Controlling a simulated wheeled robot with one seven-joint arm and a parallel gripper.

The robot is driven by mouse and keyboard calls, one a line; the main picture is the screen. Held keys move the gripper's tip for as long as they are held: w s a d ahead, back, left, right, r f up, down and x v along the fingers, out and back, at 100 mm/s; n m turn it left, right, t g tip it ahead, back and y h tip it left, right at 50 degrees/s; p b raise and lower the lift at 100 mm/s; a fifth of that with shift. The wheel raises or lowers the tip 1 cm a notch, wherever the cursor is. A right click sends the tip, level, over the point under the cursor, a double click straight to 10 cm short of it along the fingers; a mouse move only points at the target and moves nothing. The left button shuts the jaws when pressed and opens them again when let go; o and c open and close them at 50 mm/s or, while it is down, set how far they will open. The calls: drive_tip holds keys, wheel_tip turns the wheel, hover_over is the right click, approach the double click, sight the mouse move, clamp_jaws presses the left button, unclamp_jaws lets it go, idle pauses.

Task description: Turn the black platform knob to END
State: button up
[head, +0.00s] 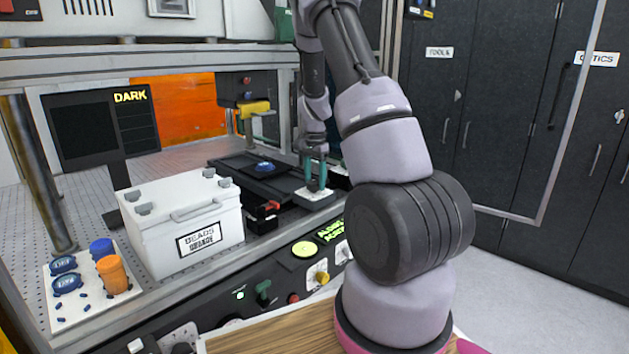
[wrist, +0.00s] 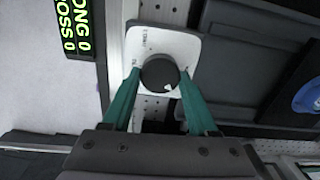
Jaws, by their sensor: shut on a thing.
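The black platform knob (wrist: 158,73) is round with a small white mark near its lower right edge in the wrist view. It sits on a white square plate (wrist: 160,38) with small lettering too fine to read. My gripper (wrist: 160,74) has teal fingers, one on each side of the knob, shut on it. In the head view my gripper (head: 316,176) points down at the same plate (head: 312,197) on the bench, and its fingers mostly hide the knob there.
A white box (head: 184,220) stands at left, beside a tray with an orange jar (head: 113,274) and blue items. A black screen (head: 97,130) reads DARK. A dark platform with a blue disc (head: 263,167) lies left of my gripper. Control buttons (head: 305,249) line the front panel.

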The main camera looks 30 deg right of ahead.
sight(315, 182)
drive_tip(key=m, duration=0.4)
drive_tip(key=shift+m, duration=0.3)
drive_tip(key=m, duration=0.4)
drive_tip(key=shift+s+m, duration=0.1)
drive_tip(key=shift+m, duration=0.2)
drive_tip(key=o, duration=1.4)
drive_tip(key=shift+c, duration=0.2)
wheel_tip(315, 182, up, 11)
drive_tip(key=shift+f, duration=0.1)
